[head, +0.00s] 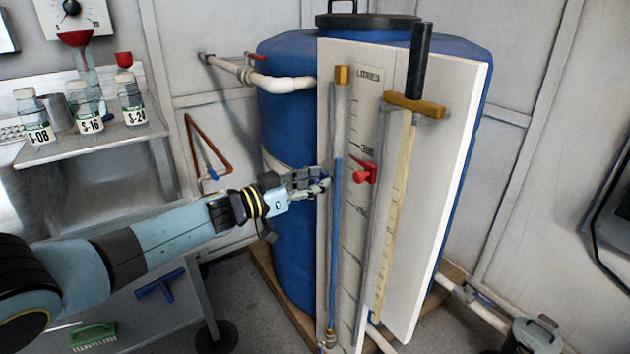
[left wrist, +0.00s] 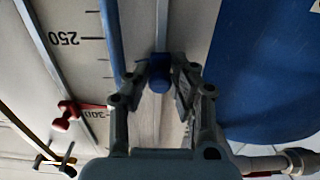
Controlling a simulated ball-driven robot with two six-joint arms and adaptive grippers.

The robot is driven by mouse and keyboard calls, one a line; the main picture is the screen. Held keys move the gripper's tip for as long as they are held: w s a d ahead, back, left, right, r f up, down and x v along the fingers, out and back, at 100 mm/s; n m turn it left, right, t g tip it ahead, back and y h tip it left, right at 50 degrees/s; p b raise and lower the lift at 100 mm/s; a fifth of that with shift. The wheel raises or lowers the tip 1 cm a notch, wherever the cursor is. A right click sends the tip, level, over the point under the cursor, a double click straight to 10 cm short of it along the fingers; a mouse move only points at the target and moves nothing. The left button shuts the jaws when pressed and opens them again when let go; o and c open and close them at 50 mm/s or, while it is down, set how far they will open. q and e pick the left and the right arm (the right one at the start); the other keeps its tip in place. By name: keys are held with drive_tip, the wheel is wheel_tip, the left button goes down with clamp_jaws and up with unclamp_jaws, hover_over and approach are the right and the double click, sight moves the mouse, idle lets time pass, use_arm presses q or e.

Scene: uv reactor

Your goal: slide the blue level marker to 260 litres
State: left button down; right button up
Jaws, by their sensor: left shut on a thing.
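The blue level marker (left wrist: 160,78) is a small rounded knob on the left edge rail of the white gauge board (head: 440,190). My left gripper (head: 318,180) is at that edge, with its fingers closed on the marker, which is mostly hidden in the head view. In the left wrist view my left gripper (left wrist: 162,85) has a fingertip on each side of the knob. The scale appears upside down there; the knob lies between the levels of the 250 (left wrist: 65,39) and 300 (left wrist: 97,115) labels. My right gripper is not in view.
A red pointer (head: 365,173) sits near 300 on the scale. A sight tube with blue liquid (head: 335,230) runs beside the marker. A dip rod with black handle (head: 419,60) hangs at right. The blue tank (head: 285,180) stands behind; a white pipe (head: 285,83) juts left above my gripper.

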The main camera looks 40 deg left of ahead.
use_arm(q)
drive_tip(key=c, duration=1.5)
unclamp_jaws()
drive_tip(key=shift+o, duration=0.2)
drive_tip(key=shift+s, duration=0.1)
drive_tip(key=v, duration=1.2)
drive_tip(key=shift+f, duration=0.1)
